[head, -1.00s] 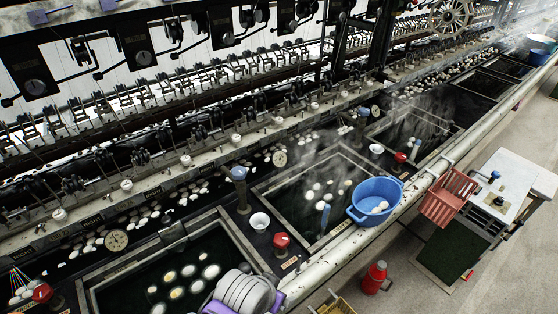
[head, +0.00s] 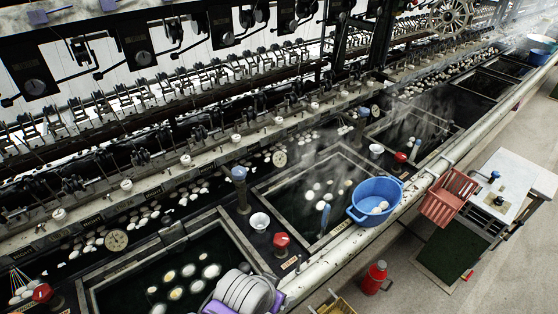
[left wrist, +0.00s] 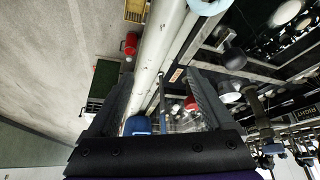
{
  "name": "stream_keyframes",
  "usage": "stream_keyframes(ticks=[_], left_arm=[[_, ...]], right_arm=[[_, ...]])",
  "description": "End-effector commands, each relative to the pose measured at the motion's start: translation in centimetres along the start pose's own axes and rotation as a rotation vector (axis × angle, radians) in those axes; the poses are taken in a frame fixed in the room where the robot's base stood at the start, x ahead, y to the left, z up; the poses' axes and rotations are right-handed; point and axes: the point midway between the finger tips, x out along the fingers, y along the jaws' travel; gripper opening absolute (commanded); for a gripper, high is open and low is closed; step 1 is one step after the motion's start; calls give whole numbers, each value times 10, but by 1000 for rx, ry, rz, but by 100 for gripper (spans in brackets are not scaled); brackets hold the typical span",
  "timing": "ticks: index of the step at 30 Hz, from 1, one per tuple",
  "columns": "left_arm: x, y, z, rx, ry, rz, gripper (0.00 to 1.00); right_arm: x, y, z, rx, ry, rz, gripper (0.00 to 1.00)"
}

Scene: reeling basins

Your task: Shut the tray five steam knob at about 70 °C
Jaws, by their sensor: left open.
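Red steam knobs stand along the basin edge in the head view: one (head: 281,241) between the two nearest trays, one (head: 400,157) farther back, one (head: 42,292) at lower left. Number labels are too small to read, so I cannot tell which is tray five's. Round dials (head: 116,240) (head: 279,158) sit behind the trays, with unreadable needles. In the left wrist view, my left gripper (left wrist: 159,76) is open and empty. A red knob (left wrist: 190,104) shows partly hidden beside its right finger, beyond and apparently not touching. My right gripper is out of view.
A blue basin (head: 365,212) and a red crate (head: 446,205) sit along the pale front pipe (head: 328,262). A white bowl (head: 260,221) stands by the middle knob. Steam rises over the trays. A red flask (head: 375,278) stands on the open floor.

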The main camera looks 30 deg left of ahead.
Motion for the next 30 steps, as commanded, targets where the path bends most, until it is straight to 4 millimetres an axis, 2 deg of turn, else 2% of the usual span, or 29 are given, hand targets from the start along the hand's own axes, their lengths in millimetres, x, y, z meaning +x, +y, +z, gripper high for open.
stream_keyframes(ticks=[4,7,15,18,21,25,30], left_arm=[[-1,-1,-5,-26,-12,-2,86],[-6,-6,-24,-119,-53,-12,86],[-19,-36,-114,-642,-268,-111,86],[-19,-48,-142,-824,-336,-165,86],[-18,-59,-161,-964,-385,-215,86],[-17,-67,-174,-1072,-421,-259,86],[-10,-69,-174,-1107,-432,-273,86]], right_arm=[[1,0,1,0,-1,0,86],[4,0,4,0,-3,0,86],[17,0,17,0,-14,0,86],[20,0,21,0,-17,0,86],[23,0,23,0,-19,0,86],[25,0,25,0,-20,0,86],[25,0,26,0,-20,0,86]])
